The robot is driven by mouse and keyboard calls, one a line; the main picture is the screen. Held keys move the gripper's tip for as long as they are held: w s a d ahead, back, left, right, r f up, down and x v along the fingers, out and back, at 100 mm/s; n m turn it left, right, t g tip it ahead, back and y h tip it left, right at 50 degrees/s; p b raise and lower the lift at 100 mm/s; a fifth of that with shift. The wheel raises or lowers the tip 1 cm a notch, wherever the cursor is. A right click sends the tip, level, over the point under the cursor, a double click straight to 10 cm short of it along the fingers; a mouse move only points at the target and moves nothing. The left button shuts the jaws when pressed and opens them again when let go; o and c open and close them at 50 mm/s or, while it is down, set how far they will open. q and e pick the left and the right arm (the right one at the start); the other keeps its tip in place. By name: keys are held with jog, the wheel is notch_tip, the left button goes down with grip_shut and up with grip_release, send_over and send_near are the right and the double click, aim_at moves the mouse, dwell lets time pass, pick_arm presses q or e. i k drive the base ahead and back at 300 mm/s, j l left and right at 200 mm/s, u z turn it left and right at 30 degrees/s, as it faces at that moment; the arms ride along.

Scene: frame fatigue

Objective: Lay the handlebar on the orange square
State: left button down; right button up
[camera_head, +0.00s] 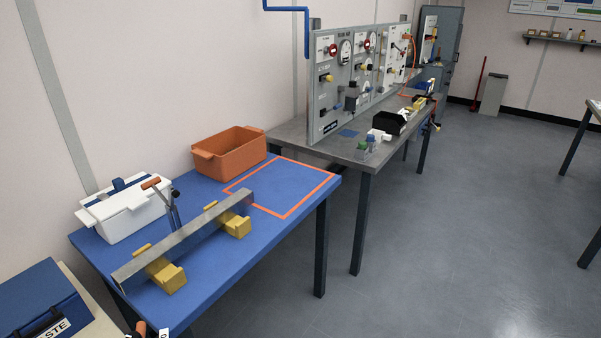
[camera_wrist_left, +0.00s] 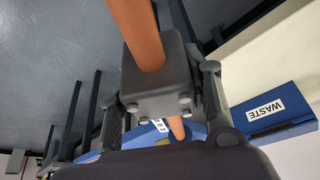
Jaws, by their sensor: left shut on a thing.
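My left gripper (camera_wrist_left: 160,100) is shut on a dark grey bolted block (camera_wrist_left: 152,78) in the left wrist view. An orange-brown bar (camera_wrist_left: 138,30) runs through this block; I take the whole piece to be the handlebar. In the head view only a small orange-brown end (camera_head: 140,328) shows at the bottom edge, beside the near end of the blue table; the rest is out of frame. The orange square (camera_head: 286,216) is an outline on the far right part of the blue table, and its inside is empty. My right gripper is not in view.
On the blue table (camera_head: 222,258), a long grey beam (camera_head: 190,232) rests on two yellow blocks (camera_head: 165,275). A brown-topped lever (camera_head: 173,213) stands behind it. A white box (camera_head: 125,212) and orange bin (camera_head: 230,151) stand along the wall. A blue waste box (camera_head: 40,295) is at left.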

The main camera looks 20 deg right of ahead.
aim_at(268, 193)
jog(key=i+l, duration=0.15)
jog(key=l, duration=0.2)
jog(key=i+l, duration=0.15)
jog(key=l, duration=0.15)
jog(key=i+l, duration=0.1)
jog(key=l, duration=0.25)
jog(key=i+l, duration=0.15)
jog(key=l, duration=0.15)
jog(key=i+l, duration=0.15)
jog(key=l, duration=0.2)
